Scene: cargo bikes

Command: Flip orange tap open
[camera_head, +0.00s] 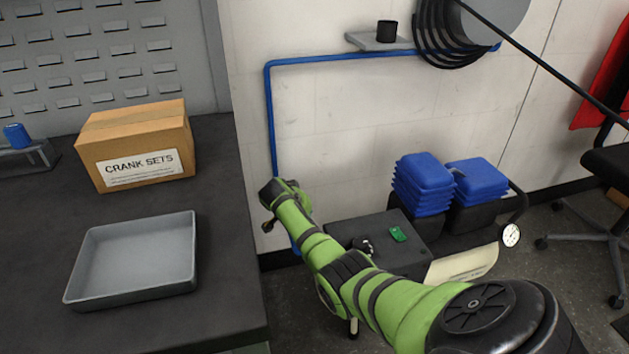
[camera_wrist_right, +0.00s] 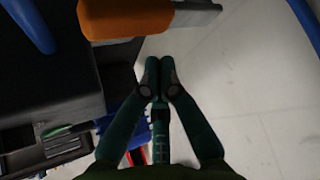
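An orange piece (camera_wrist_right: 125,18), which looks like the tap's handle, lies across the top of the right wrist view, with a grey end at its right. My right gripper (camera_wrist_right: 160,68) has its two dark green fingers together at the tips, with nothing seen between them. The tips are just below the orange piece in that picture; I cannot tell whether they touch it. In the head view my green right arm reaches up and left to the blue pipe (camera_head: 270,120) beside the bench, and its wrist hides the tap there. My left gripper is in neither view.
The dark bench (camera_head: 220,290) at left carries a grey tray (camera_head: 135,262) and a CRANK SETS box (camera_head: 140,150). A dark case (camera_head: 400,232) and stacked blue bins (camera_head: 424,183) stand beyond my arm. The white wall (camera_head: 340,120) is close behind the wrist.

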